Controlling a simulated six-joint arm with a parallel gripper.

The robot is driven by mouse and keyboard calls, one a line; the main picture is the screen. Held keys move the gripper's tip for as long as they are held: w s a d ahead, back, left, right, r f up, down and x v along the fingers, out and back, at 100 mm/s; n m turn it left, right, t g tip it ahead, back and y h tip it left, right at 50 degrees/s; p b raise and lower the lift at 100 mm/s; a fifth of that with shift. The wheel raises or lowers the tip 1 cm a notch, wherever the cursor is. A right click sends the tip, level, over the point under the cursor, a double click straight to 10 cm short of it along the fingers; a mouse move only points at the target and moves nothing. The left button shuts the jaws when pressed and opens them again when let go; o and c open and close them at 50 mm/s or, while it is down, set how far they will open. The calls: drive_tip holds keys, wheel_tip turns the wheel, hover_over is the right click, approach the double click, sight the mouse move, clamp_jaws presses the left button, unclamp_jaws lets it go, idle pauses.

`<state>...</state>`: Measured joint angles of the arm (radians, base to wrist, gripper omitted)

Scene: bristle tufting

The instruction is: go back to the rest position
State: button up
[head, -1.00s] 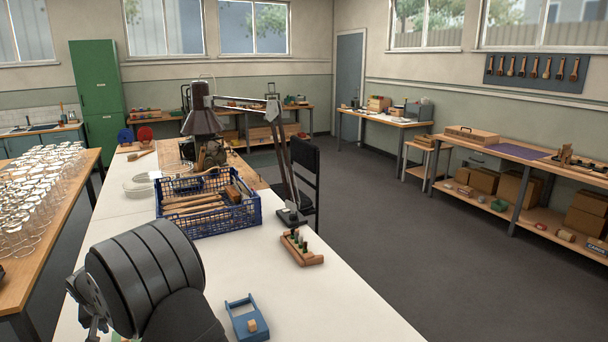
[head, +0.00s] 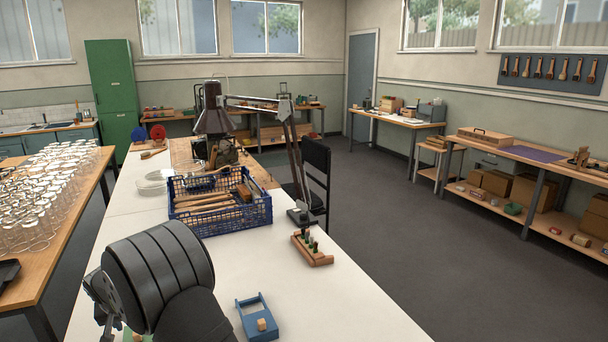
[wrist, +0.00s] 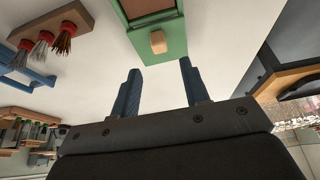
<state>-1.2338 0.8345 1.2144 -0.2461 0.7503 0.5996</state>
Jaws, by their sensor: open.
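My gripper (wrist: 159,67) shows in the wrist view with its two blue fingers apart and nothing between them. Beyond the fingertips is a green tray (wrist: 172,47) with a small wooden block on its edge (wrist: 158,41). In the head view my dark arm fills the lower left and hides the fingers. A sliver of the green tray (head: 135,338) shows at the bottom edge there.
A blue fixture with a wooden block (head: 257,318), a wooden rack with upright pieces (head: 313,250) and a blue crate of wooden handles (head: 222,220) stand on the white table. A lamp (head: 212,115) stands behind the crate. Glasses (head: 50,190) crowd the left table. Bare tabletop lies at the front right.

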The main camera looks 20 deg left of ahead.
drive_tip(key=x, duration=0.6)
drive_tip(key=shift+w+a+f, duration=0.1)
drive_tip(key=shift+f, duration=0.25)
drive_tip(key=s+d, duration=0.7)
drive_tip(key=shift+r, duration=0.25)
drive_tip(key=v, duration=1.7)
drive_tip(key=w+d+h, duration=0.1)
drive_tip(key=w+d, duration=0.3)
drive_tip(key=w, duration=0.2)
drive_tip(key=shift+m, duration=0.4)
drive_tip(key=shift+a, duration=0.1)
drive_tip(key=s+a+f+y, duration=0.1)
drive_tip(key=s+a, duration=0.3)
drive_tip(key=s, duration=0.2)
drive_tip(key=shift+n, duration=0.4)
drive_tip(key=x, duration=1.3)
drive_tip(key=shift+w+a, duration=0.2)
drive_tip(key=shift+w, duration=0.05)
